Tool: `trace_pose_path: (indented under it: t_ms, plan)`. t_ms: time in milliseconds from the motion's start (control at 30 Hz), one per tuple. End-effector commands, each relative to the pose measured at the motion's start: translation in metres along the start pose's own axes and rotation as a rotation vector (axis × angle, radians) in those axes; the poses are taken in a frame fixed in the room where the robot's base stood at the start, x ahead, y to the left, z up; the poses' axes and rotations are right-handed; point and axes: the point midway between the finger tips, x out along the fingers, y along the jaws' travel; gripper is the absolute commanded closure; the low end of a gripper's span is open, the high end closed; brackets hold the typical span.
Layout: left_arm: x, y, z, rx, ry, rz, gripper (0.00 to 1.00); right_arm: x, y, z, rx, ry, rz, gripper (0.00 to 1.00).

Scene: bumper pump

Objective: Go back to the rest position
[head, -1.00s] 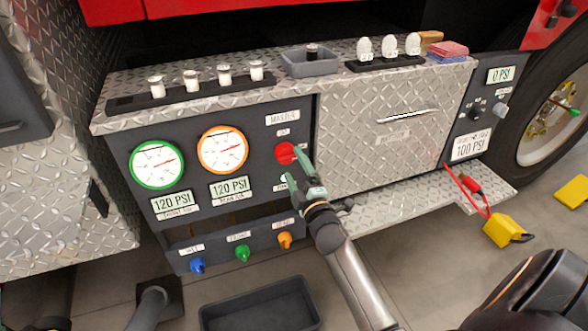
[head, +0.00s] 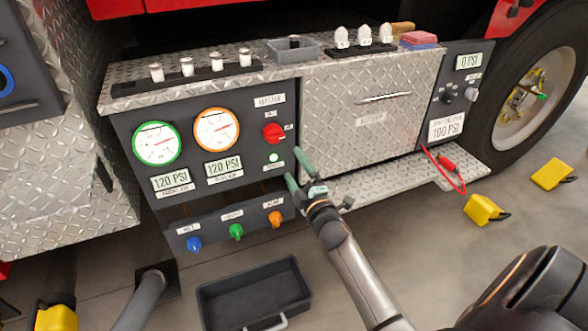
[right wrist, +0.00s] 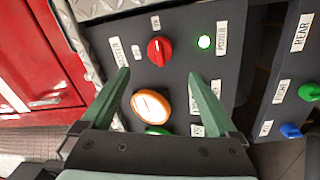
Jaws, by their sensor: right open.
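My right gripper (head: 296,170) is open and empty in the head view, in front of the lower right of the dark gauge panel (head: 190,117). Its green fingers also show in the right wrist view (right wrist: 160,95), spread apart with nothing between them. The red master knob (head: 273,133) sits on the panel just above and left of the fingers, apart from them; it also shows in the right wrist view (right wrist: 161,51). The power light (head: 273,157) below it glows green. Two round gauges, one green-rimmed (head: 156,144) and one orange-rimmed (head: 216,129), stand over displays reading 120 PSI. My left gripper is not in view.
Blue (head: 194,243), green (head: 236,231) and orange (head: 275,219) valves line the lower panel. A grey bin (head: 253,290) lies on the floor below. A diamond-plate step (head: 400,185) juts out at right. Yellow blocks (head: 482,209) lie on the floor near the wheel (head: 530,100).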

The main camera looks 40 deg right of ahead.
Motion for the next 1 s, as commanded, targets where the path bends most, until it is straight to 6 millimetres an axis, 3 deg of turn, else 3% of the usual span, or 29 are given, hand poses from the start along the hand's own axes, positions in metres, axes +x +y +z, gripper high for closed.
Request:
trace_pose_path:
  t_ms: [733, 867, 1000]
  plan:
    - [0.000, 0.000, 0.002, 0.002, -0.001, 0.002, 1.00, -0.001, 0.003, -0.003, 0.008, 0.016, 0.007, 0.06]
    - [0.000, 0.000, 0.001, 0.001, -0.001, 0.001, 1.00, -0.018, 0.023, -0.034, 0.078, 0.119, 0.049, 0.06]
    - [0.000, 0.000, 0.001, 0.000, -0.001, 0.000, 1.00, -0.065, 0.064, -0.106, 0.265, 0.355, 0.104, 0.06]
